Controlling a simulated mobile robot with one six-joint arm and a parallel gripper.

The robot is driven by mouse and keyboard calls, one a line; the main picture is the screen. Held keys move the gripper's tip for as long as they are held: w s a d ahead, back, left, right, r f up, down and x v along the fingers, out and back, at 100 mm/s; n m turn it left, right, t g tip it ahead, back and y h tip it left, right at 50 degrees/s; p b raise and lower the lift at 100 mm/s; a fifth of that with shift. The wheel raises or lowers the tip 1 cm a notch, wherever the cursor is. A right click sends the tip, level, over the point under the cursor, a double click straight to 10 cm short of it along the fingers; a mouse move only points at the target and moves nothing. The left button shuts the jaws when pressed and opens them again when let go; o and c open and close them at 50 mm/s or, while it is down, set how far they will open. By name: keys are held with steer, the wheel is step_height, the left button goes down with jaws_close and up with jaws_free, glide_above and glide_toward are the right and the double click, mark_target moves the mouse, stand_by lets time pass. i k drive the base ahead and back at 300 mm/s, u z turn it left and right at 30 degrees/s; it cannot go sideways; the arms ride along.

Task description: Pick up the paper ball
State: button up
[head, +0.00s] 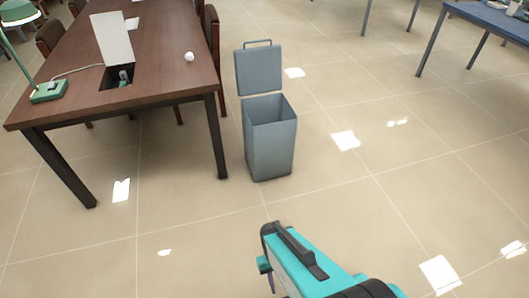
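A small white paper ball (189,56) lies on the brown wooden table (165,72), near its right edge. My gripper (268,272) is at the bottom centre, at the end of the teal and black arm. It is over the floor, well apart from the ball and in front of the bin. Its fingers are mostly hidden by the arm housing, so whether it is open or shut does not show.
A grey bin (270,145) with its lid raised stands right of the table. A green lamp (48,91) and a raised white flap (112,38) are on the table. Chairs (212,35) line its sides. Another table (495,22) is at top right. The tiled floor between is clear.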

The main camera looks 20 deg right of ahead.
mark_target(190, 56)
steer(key=u, duration=0.25)
steer(key=i, duration=0.85)
steer(key=z, duration=0.3)
